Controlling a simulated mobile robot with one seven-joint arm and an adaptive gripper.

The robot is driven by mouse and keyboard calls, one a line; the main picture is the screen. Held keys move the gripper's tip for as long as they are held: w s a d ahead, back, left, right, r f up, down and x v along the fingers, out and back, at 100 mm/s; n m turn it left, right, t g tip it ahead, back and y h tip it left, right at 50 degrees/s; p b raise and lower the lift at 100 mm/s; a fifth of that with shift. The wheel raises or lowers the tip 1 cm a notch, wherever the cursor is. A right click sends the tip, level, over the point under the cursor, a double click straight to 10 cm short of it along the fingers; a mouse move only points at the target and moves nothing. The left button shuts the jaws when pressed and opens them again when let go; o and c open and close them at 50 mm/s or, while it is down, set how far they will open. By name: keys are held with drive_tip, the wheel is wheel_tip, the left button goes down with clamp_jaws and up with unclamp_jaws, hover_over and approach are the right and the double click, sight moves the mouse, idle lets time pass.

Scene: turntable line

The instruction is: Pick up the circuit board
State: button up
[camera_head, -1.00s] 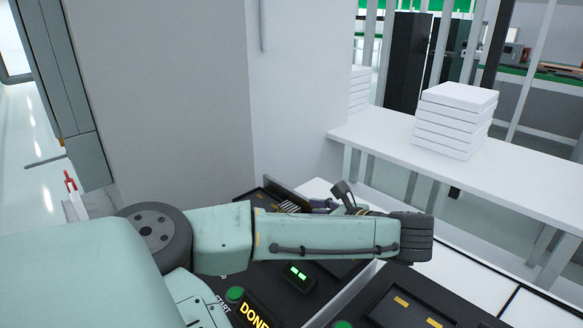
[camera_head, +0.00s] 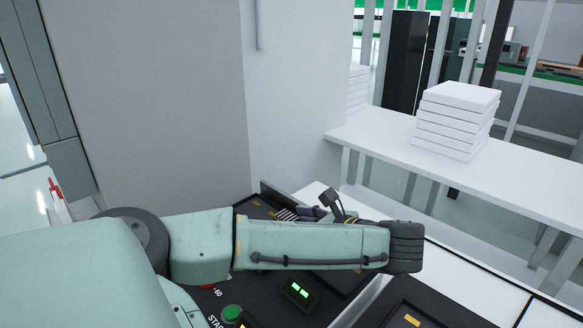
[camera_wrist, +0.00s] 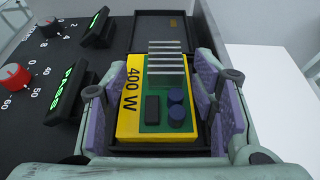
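The circuit board (camera_wrist: 158,117) is green on a yellow base marked "400 W", with a finned heat sink at its far end and dark components near me. It sits in a black recessed tray or fixture (camera_wrist: 160,24). My gripper (camera_wrist: 160,100) has its purple-padded fingers spread on either side of the board, apart from each other. Whether the pads touch the board's edges is not clear. In the head view my gripper (camera_head: 322,212) is mostly hidden behind my arm, and only the board's pale fins (camera_head: 286,213) show beside it.
White surface (camera_wrist: 275,80) lies to the right. In the head view, a white table (camera_head: 400,165) with stacked white boxes (camera_head: 455,120) stands behind, and a grey wall is at left.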

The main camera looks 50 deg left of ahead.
drive_tip(key=shift+s+f, duration=0.1)
drive_tip(key=shift+f, duration=0.1)
drive_tip(key=c, duration=1.2)
drive_tip(key=shift+o, duration=0.2)
drive_tip(key=shift+a+r, duration=0.1)
drive_tip(key=shift+r, duration=0.05)
